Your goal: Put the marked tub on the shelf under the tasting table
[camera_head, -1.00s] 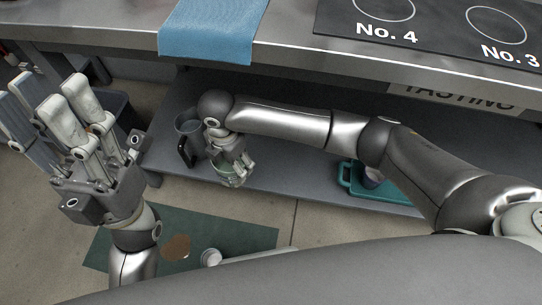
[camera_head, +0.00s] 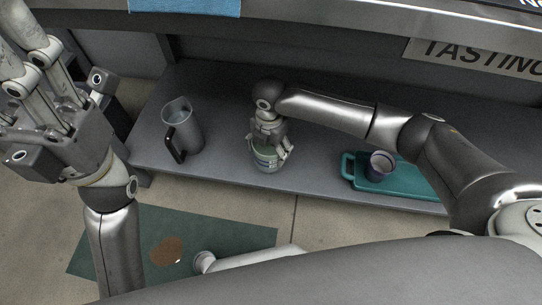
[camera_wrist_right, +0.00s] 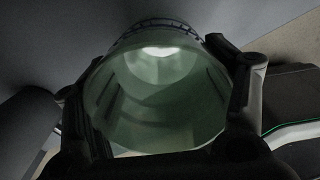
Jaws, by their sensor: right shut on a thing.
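The tub (camera_head: 267,160) is a pale green see-through cup with a band of marking on its side. My right gripper (camera_head: 268,143) is shut on it from above, fingers on both sides. The tub is over the front part of the grey shelf (camera_head: 225,112) under the tasting table; I cannot tell whether its base touches the shelf. In the right wrist view the tub (camera_wrist_right: 155,100) fills the middle, mouth toward the camera, and looks empty, between the dark fingers. My left gripper (camera_head: 45,75) is open and empty at the left, its fingertips cut off by the frame.
A grey pitcher (camera_head: 183,127) with a black handle stands on the shelf left of the tub. A teal tray (camera_head: 400,184) with a small cup (camera_head: 381,165) is to the right. The tabletop edge (camera_head: 330,35) runs above. A green mat (camera_head: 215,238) lies on the floor.

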